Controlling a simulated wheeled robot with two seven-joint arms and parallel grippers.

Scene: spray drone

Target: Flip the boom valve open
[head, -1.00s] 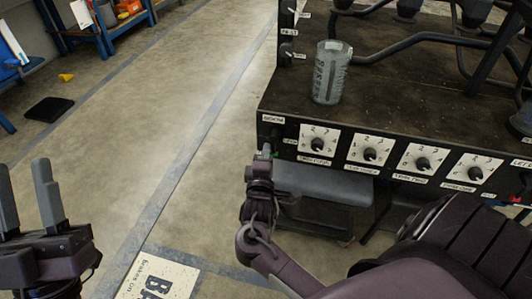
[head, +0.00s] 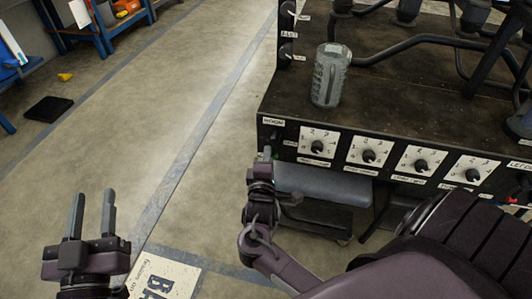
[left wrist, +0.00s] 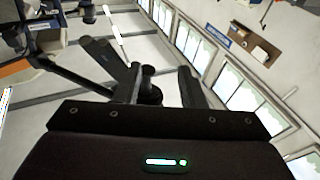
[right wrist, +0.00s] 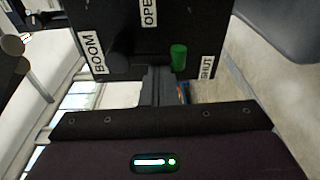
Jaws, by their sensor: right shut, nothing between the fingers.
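The boom valve shows in the right wrist view as a green-tipped handle (right wrist: 178,57) on a dark panel. The green tip is beside the SHUT label (right wrist: 207,67); the OPEN label (right wrist: 148,12) is further up and the BOOM label (right wrist: 92,52) to the left. The valve's pivot is too dark to make out. My right gripper (right wrist: 158,80) is shut and empty, its fingertips just left of and below the green tip; contact cannot be told. In the head view my right gripper (head: 266,154) is at the panel's left end. My left gripper (head: 93,200) is open and empty over the floor.
The panel's front carries several dials (head: 318,146) to the right of the valve. A clear grey jug (head: 330,75) stands on the bench top (head: 400,90), with black pipes behind. A grey padded seat (head: 322,183) is beneath the panel.

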